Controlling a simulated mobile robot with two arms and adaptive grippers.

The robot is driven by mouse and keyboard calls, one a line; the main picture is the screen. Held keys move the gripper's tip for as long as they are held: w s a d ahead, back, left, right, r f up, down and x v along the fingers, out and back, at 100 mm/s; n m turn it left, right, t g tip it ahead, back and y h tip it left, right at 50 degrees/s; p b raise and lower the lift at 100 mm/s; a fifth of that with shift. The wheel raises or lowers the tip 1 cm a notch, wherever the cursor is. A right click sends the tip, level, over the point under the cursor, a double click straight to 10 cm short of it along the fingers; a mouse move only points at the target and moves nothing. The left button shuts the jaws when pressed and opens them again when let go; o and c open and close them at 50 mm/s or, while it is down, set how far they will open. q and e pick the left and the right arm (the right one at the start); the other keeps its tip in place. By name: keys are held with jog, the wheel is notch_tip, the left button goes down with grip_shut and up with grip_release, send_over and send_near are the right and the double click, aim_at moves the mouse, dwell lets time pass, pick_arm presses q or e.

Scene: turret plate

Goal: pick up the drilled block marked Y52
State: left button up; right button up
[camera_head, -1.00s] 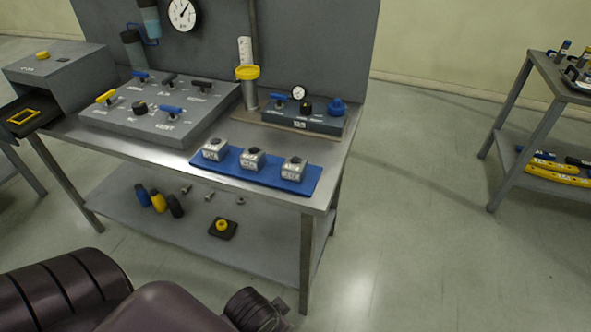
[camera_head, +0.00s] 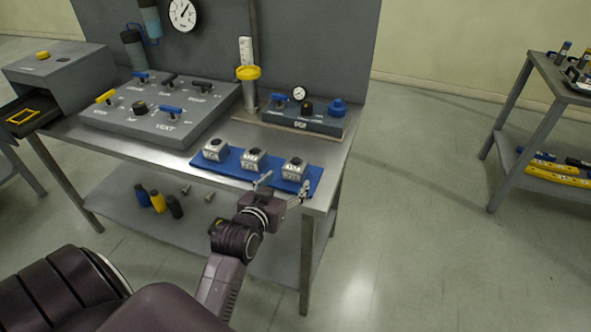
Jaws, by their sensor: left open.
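Three small grey drilled blocks stand in a row on a blue mat (camera_head: 236,169) at the front of the workbench: a left block (camera_head: 214,149), a middle block (camera_head: 253,159) and a right block (camera_head: 294,169). Each has a dark round hole on top and a label on its front. The labels are too small to read, so I cannot tell which is Y52. My left gripper (camera_head: 283,189) is open and empty at the mat's front edge. Its fingers are spread in front of the right block, one at each side. My right gripper is not in view.
A grey valve panel (camera_head: 150,112) with several levers lies behind the blocks at left. A gauge unit (camera_head: 318,120) and a cylinder with a yellow ring (camera_head: 248,73) stand behind them. The bench's lower shelf holds yellow and dark items. Open floor lies to the right.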

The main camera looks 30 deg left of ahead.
aim_at(294, 165)
pick_arm(q)
jog(key=shift+w+a+r, duration=0.2)
jog(key=shift+w+a, duration=0.15)
jog(key=shift+w, duration=0.05)
jog(key=shift+w+a, duration=0.1)
jog(key=shift+w, duration=0.3)
jog(key=p+x, duration=0.1)
jog(key=x, duration=0.1)
jog(key=r+p+x, duration=0.1)
jog(key=x, duration=0.2)
jog(key=shift+w, duration=0.5)
jog(key=shift+w+a+f, duration=0.15)
jog(key=shift+w+f, duration=0.1)
jog(key=shift+w, duration=0.1)
jog(key=c, duration=1.5)
jog(key=shift+r, duration=0.1)
jog(key=shift+c, duration=0.6)
jog(key=shift+r, duration=0.1)
